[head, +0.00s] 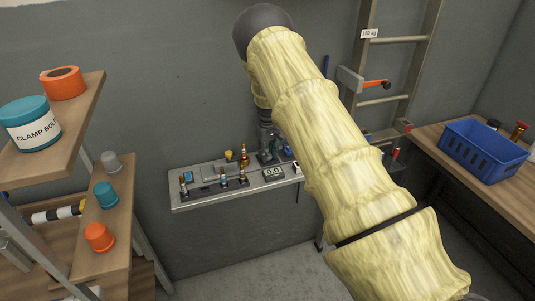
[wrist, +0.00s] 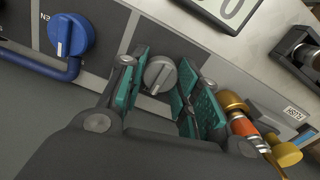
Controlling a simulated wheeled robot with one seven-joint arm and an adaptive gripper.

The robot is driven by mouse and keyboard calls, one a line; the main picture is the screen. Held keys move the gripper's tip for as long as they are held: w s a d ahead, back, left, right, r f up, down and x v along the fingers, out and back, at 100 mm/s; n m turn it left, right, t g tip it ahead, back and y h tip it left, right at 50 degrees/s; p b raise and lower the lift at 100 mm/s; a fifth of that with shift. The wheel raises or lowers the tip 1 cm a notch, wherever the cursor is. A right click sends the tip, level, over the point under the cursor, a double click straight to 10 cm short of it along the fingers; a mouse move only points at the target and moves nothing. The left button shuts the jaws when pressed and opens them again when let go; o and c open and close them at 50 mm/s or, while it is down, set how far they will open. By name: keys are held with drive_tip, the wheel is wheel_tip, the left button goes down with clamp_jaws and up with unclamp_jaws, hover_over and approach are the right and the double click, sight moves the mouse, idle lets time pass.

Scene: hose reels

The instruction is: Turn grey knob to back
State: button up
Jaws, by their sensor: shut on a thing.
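The grey knob (wrist: 160,73) is round with a raised bar across its face and sits on a dark grey panel in the wrist view. My gripper (wrist: 162,80) has its teal-padded fingers on either side of the knob, shut on it. In the head view my gripper (head: 269,153) is down at the back of the wall-mounted panel (head: 216,195), and the grey knob cannot be made out there. The bar on the knob lies at a slant in the wrist view.
A blue knob (wrist: 70,35) with a blue pipe is left of my gripper in the wrist view. An orange-and-brass fitting (wrist: 240,118) is close to the right finger. Shelves (head: 106,205) stand left; a blue crate (head: 484,150) sits right.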

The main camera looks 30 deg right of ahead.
sight(268, 153)
drive_tip(key=m+b, duration=0.1)
drive_tip(key=m, duration=0.2)
drive_tip(key=shift+f+b, duration=0.1)
drive_tip(key=shift+b, duration=0.3)
drive_tip(key=m+b, duration=0.1)
drive_tip(key=m, duration=0.1)
drive_tip(key=shift+m, duration=0.3)
drive_tip(key=m+b, duration=0.1)
drive_tip(key=m, duration=0.5)
drive_tip(key=shift+r, duration=0.2)
drive_tip(key=o, duration=1)
drive_tip(key=shift+o, duration=0.2)
wheel_tip(268, 153, up, 12)
